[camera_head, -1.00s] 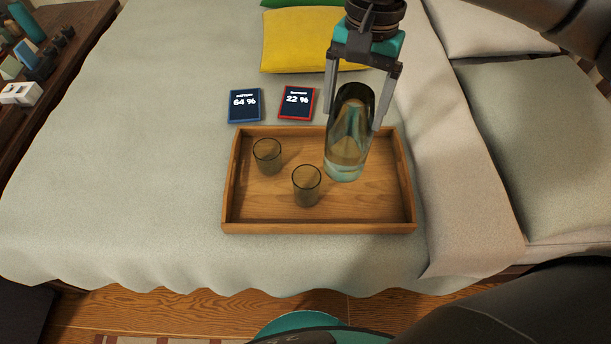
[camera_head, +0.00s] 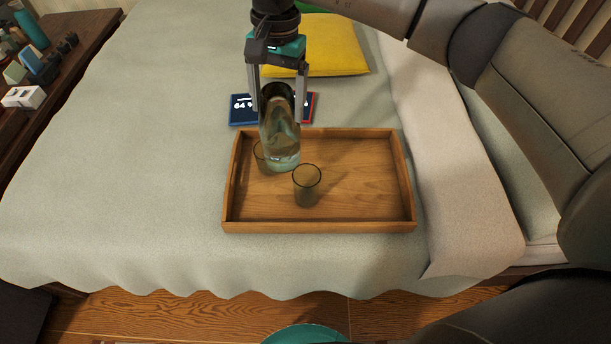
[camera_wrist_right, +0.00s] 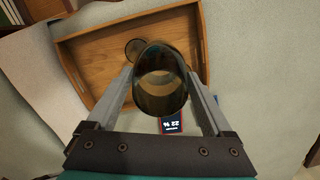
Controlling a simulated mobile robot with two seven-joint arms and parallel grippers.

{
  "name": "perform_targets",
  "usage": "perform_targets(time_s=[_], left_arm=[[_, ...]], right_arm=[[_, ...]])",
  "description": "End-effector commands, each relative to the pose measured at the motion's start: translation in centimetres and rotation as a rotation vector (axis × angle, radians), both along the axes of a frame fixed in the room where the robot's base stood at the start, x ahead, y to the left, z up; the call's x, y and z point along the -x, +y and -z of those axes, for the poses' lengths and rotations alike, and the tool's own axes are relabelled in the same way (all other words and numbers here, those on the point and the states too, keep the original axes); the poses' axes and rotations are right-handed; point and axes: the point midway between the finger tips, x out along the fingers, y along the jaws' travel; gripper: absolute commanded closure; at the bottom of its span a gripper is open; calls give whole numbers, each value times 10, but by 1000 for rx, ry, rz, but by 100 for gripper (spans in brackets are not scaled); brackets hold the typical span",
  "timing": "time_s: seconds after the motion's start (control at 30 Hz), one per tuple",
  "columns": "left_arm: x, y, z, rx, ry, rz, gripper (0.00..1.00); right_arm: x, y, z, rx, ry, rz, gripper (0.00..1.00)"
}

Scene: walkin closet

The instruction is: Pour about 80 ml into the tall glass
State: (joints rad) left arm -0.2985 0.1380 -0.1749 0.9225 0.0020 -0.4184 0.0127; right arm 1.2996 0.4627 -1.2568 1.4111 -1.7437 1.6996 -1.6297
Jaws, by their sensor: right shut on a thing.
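My right gripper (camera_head: 279,115) is shut on a clear glass bottle (camera_head: 281,145) with liquid in it. The bottle is upright or nearly so, above the left part of the wooden tray (camera_head: 330,227). One small glass (camera_head: 258,157) stands on the tray, mostly hidden by the bottle. Another glass (camera_head: 307,187) stands in front, to the right of the bottle, fully visible. I cannot tell which glass is the taller. In the right wrist view I look down on the bottle's mouth (camera_wrist_right: 161,85), with one glass (camera_wrist_right: 134,47) beyond it. My left gripper is out of view.
Two small display cards, one blue (camera_head: 240,115) and one red-edged (camera_head: 309,108), lie behind the tray, partly covered by the bottle and gripper. A yellow cushion (camera_head: 335,45) is farther back. The tray's right half is empty.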

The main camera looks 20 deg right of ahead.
Motion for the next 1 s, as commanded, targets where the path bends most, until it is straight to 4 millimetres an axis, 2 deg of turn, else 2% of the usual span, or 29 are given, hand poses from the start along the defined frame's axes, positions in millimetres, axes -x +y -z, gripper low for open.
perform_targets(time_s=[0.2,0.43,0.63,1.0], left_arm=[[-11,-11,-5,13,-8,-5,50],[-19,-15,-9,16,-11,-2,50],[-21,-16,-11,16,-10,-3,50],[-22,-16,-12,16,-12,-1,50]], right_arm=[[-22,27,23,-11,13,209,100],[-33,45,46,-9,26,390,100],[-36,51,55,-7,30,450,100],[-36,50,55,-12,28,457,100]])
